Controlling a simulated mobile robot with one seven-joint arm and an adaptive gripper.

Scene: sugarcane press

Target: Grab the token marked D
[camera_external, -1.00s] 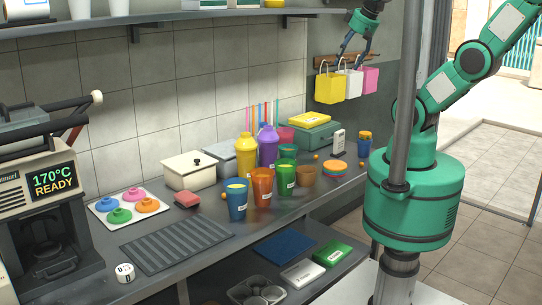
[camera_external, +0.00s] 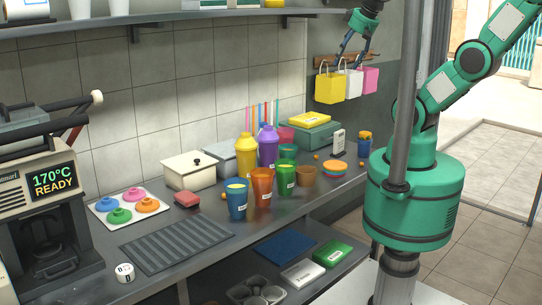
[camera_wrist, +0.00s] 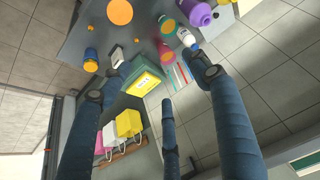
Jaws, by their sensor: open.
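A small white round token (camera_external: 124,272) with black marks stands on the counter's front left edge, beside the press machine, in the external view. Its letter is too small to read surely. My gripper (camera_external: 355,50) is open and empty, high at the upper middle, in front of the wall by the hanging bags. It is far to the right of the token and well above it. The wrist view shows the blue fingers of my gripper (camera_wrist: 158,88) spread apart with nothing between them. The token does not show in the wrist view.
A dark ridged mat (camera_external: 178,245) lies right of the token. The press (camera_external: 45,215) stands left. Several cups, including a blue cup (camera_external: 237,204), crowd the counter's middle. Yellow, white and pink bags (camera_external: 330,88) hang near my gripper. A shelf (camera_external: 200,15) runs along the wall.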

